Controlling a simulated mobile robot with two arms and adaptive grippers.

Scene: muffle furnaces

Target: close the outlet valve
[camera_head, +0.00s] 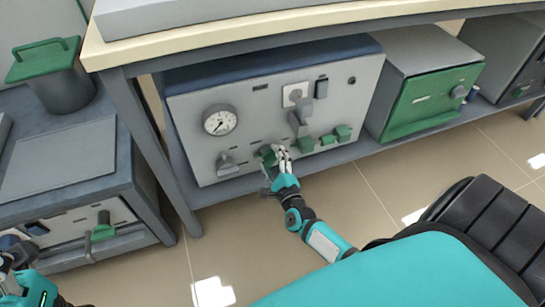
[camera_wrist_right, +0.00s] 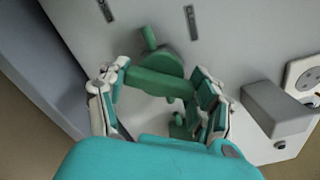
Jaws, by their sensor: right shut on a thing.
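The valve handle (camera_head: 268,155) is green and sits low on the grey front panel (camera_head: 240,100) of the unit under the bench. My right gripper (camera_head: 283,155) is at this handle. In the right wrist view its two fingers (camera_wrist_right: 158,95) are on either side of the green handle bar (camera_wrist_right: 155,83), shut on it. The handle's round hub (camera_wrist_right: 157,60) shows against the panel.
A round gauge (camera_head: 220,121) is on the same panel, with several other green and grey knobs (camera_head: 305,144) to the right. The bench top (camera_head: 270,35) overhangs the unit. A green-fronted box (camera_head: 430,100) stands to the right. The tiled floor (camera_head: 400,180) in front is clear.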

